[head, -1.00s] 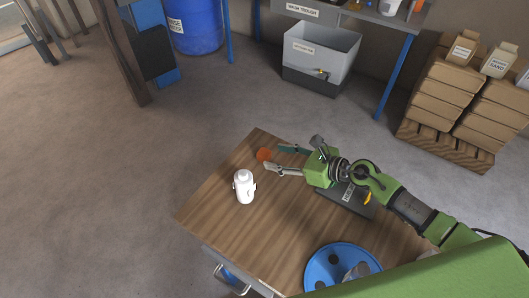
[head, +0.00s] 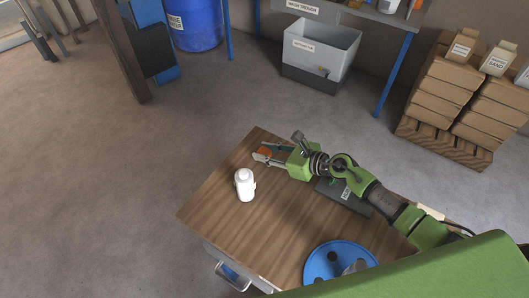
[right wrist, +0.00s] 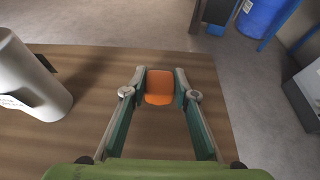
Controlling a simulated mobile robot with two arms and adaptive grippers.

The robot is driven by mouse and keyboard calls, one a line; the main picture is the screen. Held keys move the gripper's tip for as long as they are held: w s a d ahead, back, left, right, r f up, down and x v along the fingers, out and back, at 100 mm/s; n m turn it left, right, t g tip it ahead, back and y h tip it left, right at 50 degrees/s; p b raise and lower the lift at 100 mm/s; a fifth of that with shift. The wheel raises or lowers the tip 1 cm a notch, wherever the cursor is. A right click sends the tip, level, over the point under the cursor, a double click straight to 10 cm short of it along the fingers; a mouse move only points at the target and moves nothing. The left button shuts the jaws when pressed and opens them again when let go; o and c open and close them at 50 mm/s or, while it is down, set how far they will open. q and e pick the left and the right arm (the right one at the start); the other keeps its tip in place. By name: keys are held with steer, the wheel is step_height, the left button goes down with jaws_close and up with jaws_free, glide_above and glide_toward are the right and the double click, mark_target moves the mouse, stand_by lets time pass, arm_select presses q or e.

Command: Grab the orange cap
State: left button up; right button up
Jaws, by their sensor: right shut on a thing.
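The orange cap (right wrist: 160,88) sits between the fingertips of my right gripper (right wrist: 160,86) in the right wrist view, with a finger against each side. In the head view the cap (head: 265,151) is a small orange spot, partly covered by the fingers of my right gripper (head: 264,156), near the far corner of the wooden table (head: 225,235). My right gripper is shut on the cap, low over the tabletop. I cannot tell whether the cap still touches the wood. My left gripper is not in view.
A dark labelled device (head: 343,195) lies beneath my right arm. A blue round holder (head: 325,260) is at the near edge.

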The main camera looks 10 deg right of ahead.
mark_target(266, 151)
steer(key=shift+r, duration=0.1)
steer(key=shift+r, duration=0.25)
step_height(266, 151, up, 2)
steer(key=shift+r, duration=0.15)
steer(key=s+a+r+p, duration=0.1)
steer(key=s+r+p, duration=0.2)
steer(key=s+r, duration=0.7)
steer(key=shift+s+a, duration=0.25)
steer(key=shift+s, duration=1.75)
